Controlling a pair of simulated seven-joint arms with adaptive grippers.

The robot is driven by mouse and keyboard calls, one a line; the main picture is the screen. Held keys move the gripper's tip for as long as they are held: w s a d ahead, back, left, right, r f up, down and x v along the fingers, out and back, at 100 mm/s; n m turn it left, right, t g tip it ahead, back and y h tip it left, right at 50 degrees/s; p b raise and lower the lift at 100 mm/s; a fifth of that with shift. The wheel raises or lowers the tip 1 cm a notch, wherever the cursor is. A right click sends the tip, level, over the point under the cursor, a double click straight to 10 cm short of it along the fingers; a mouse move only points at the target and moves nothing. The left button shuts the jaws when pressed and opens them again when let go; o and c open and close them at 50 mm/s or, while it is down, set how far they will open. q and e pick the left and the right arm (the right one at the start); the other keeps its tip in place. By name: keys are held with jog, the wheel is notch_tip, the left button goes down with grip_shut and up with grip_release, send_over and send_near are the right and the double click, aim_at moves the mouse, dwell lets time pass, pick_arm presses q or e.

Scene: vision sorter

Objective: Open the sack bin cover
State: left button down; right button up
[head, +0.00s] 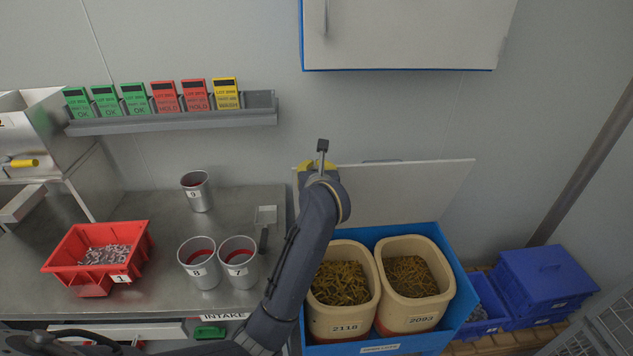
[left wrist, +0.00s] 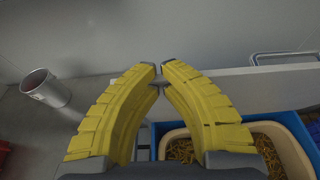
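The sack bin cover is a pale flat panel (head: 405,190), standing raised behind the blue sack bin (head: 462,290) against the wall. The bin is uncovered and shows two cream tubs, 2118 (head: 343,327) and 2093 (head: 420,317), holding brownish pieces. My left gripper (head: 304,166) is at the cover's upper left corner. In the left wrist view its yellow fingers (left wrist: 157,72) come together at the tips, with the cover (left wrist: 235,90) just behind and to the right. I cannot tell whether they touch it. My right gripper is not in view.
A steel table with a red tray (head: 65,262) and several metal cups, such as cup 7 (head: 238,262), lies left of the bin. A blue-edged white panel (head: 400,35) hangs above. Blue crates (head: 545,280) stand at the right.

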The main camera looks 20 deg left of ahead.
pick_arm(q)
jog(key=shift+w+a+r, duration=0.15)
jog(key=shift+w+a, duration=0.2)
jog(key=shift+w, duration=0.4)
